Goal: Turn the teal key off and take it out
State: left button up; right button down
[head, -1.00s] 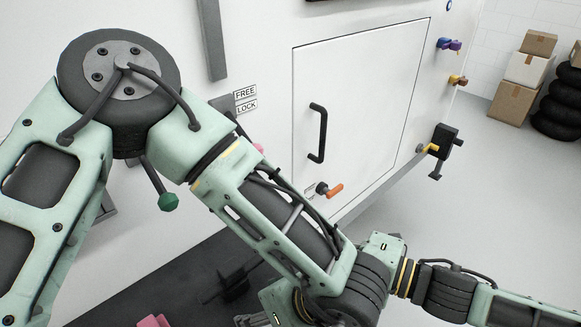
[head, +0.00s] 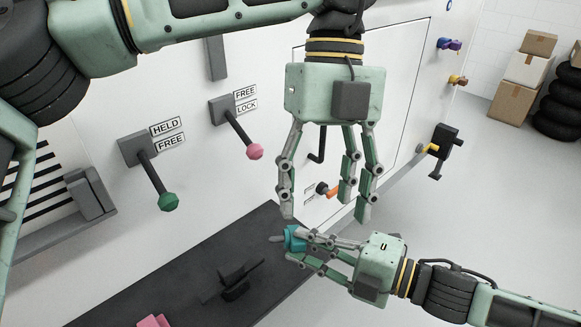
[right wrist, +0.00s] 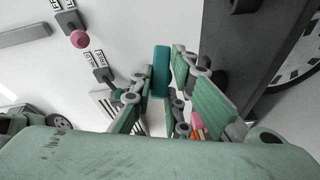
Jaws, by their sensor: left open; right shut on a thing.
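The teal key (head: 294,238) is in the fingers of my right gripper (head: 303,246), above the dark step, with its thin grey end pointing left. The key appears clear of any lock. In the right wrist view the teal key (right wrist: 161,68) stands between the finger pads of my right gripper (right wrist: 162,95). My left gripper (head: 325,207) hangs fingers down, open and empty, just above and right of the key in the picture.
The white wall has a green-knobbed lever (head: 168,201), a pink-knobbed lever (head: 254,151), an orange key (head: 334,190) by the hatch, and purple (head: 454,45) and yellow (head: 457,80) keys further right. A dark step (head: 190,280) lies below. Boxes and tyres stand far right.

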aim_at(288, 233)
pick_arm(q)
jog(key=w+a+f+m+t, duration=0.25)
jog(key=w+a+m, duration=0.2)
jog(key=w, duration=0.45)
jog(key=shift+m+g, duration=0.25)
jog(key=f, duration=0.4)
jog(key=s+f, duration=0.1)
jog(key=f, duration=0.3)
jog(key=s+f, duration=0.1)
jog(key=f, duration=0.3)
jog(key=shift+f, duration=0.3)
jog(key=shift+d, duration=0.1)
jog(key=c, duration=0.9)
pick_arm(e)
jog(key=shift+r, duration=0.1)
pick_arm(q)
jog(key=shift+c, duration=0.8)
pick_arm(e)
jog(key=c, duration=2)
grip_release()
pick_arm(q)
grip_shut()
pick_arm(e)
jog(key=shift+o, duration=1.9)
jog(key=shift+d, duration=0.1)
